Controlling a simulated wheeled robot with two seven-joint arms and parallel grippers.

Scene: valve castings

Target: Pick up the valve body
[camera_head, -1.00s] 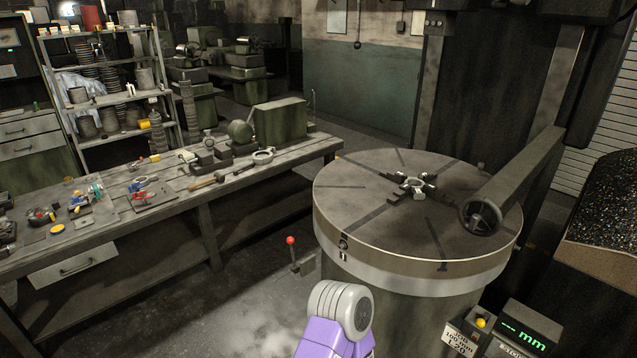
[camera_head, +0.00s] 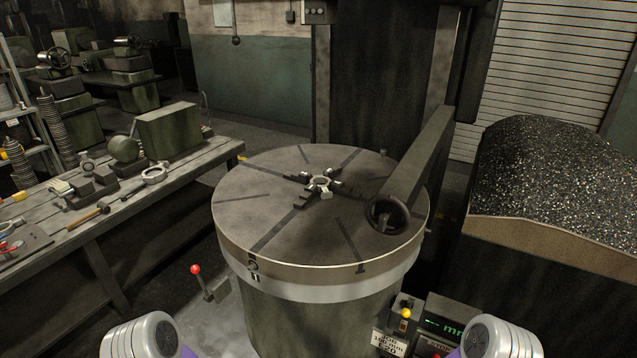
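A small pale metal piece (camera_head: 319,184) sits at the centre of the round machine table (camera_head: 262,205), between dark jaws (camera_head: 300,200). It may be the valve body, but it is too small to tell. A light ring-shaped part (camera_head: 155,173) lies on the workbench at the left; I cannot tell if it is a casting. Neither of my grippers is in view. Only rounded grey parts of my arms show at the bottom edge, well apart from the table.
A beam with a handwheel (camera_head: 388,213) reaches over the table's right side. A red-knobbed lever (camera_head: 196,270) stands at its left. A control box with a green display (camera_head: 443,326) is at front right. A bin of metal chips (camera_head: 555,175) stands at right. The workbench (camera_head: 130,205) is at left.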

